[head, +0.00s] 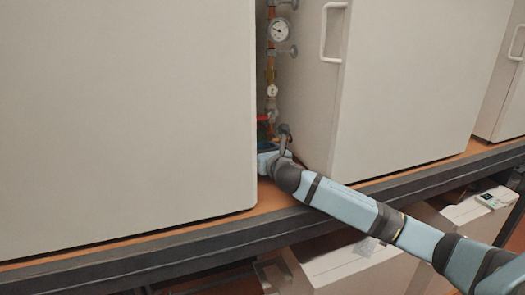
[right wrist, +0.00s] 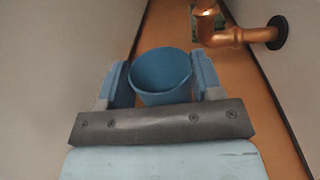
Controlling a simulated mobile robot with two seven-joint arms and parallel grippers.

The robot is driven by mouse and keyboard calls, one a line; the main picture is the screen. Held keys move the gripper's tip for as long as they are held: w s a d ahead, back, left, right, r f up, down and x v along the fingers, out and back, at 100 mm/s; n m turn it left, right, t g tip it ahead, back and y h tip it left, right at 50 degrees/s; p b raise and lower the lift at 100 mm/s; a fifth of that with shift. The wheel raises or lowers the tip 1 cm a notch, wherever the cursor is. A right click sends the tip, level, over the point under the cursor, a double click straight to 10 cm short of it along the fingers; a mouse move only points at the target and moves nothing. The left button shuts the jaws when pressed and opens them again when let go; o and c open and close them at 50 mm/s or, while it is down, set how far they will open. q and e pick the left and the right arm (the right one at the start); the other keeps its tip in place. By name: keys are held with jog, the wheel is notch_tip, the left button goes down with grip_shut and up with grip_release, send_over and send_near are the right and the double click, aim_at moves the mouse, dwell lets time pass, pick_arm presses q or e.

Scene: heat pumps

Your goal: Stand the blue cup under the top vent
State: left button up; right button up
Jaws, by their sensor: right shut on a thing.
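The blue cup (right wrist: 162,68) is between the two fingers of my right gripper (right wrist: 160,82) in the right wrist view. The gripper is shut on it, and its open rim shows. In the head view my right gripper (head: 267,152) reaches into the narrow gap between two large cabinets, and the cup is mostly hidden there. A copper pipe (head: 270,70) with gauges runs up this gap. In the right wrist view a copper pipe elbow (right wrist: 214,36) is beyond the cup and to its right, apart from it. I cannot tell which part is the top vent. My left gripper is not in view.
Pale cabinets, left (head: 125,110) and right (head: 400,85), wall in the gap closely on both sides. An orange-brown shelf (head: 235,220) with a dark front edge runs under them. A round gauge (head: 279,30) sticks out above my gripper. Pale boxes (head: 345,270) stand below the shelf.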

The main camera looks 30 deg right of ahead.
jog(key=o, duration=0.9)
jog(key=shift+f, duration=0.1)
jog(key=s, duration=0.3)
jog(key=s+a+b, duration=0.1)
jog(key=s, duration=0.3)
jog(key=s+b, duration=0.1)
jog(key=s, duration=0.2)
jog(key=shift+s+a, duration=0.4)
jog(key=shift+s, duration=0.55)
